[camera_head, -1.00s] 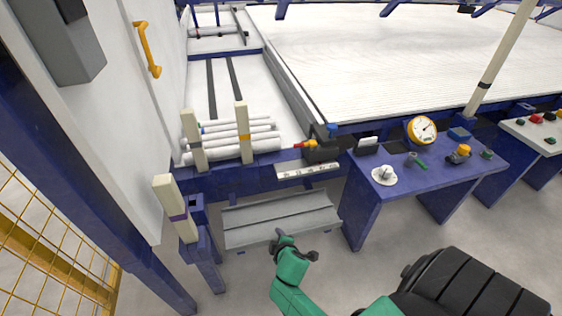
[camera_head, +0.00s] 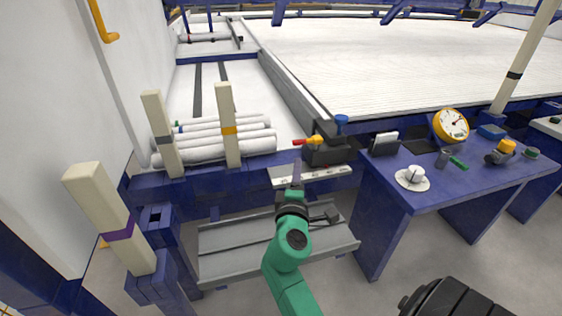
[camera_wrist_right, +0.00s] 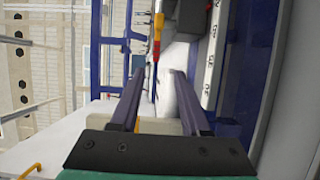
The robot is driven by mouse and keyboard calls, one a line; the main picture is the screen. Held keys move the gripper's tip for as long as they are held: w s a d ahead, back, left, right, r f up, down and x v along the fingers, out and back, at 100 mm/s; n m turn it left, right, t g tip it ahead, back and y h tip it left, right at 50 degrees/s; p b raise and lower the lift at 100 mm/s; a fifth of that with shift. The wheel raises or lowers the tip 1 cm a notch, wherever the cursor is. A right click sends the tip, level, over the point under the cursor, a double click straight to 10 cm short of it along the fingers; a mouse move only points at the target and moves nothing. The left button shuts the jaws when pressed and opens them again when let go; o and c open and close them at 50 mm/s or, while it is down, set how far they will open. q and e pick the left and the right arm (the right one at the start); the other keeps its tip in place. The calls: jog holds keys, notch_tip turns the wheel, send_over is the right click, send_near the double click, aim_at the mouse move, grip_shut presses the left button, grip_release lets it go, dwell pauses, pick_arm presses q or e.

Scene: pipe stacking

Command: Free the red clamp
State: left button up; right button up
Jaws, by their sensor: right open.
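The red clamp handle (camera_head: 298,142), with a yellow section to its right, juts left from a black clamp block (camera_head: 328,153) on the blue beam. In the right wrist view the red part (camera_wrist_right: 156,48) is beyond and between my fingertips. My right gripper (camera_head: 296,166) is just below the handle in the head view. In the wrist view its two dark fingers (camera_wrist_right: 158,74) are spread apart with nothing gripped between them. The head view does not show whether they touch the handle. My left gripper is not in view.
White pipes (camera_head: 215,148) lie stacked behind cream posts (camera_head: 228,125) at left. A white ruler strip (camera_head: 322,175) lies below the clamp. A grey tray (camera_head: 235,247) is underneath.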

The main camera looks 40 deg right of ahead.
aim_at(300, 144)
jog(key=x, duration=0.7)
jog(key=b+x, duration=0.1)
jog(key=x, duration=0.3)
jog(key=shift+d+r, duration=0.15)
jog(key=shift+r, duration=0.15)
jog(key=x, duration=0.2)
jog(key=shift+w+d, duration=0.2)
jog(key=shift+w, duration=0.15)
grip_shut()
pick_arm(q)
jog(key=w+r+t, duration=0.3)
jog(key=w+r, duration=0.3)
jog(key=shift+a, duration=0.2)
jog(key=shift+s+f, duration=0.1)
pick_arm(e)
jog(key=shift+f, duration=0.1)
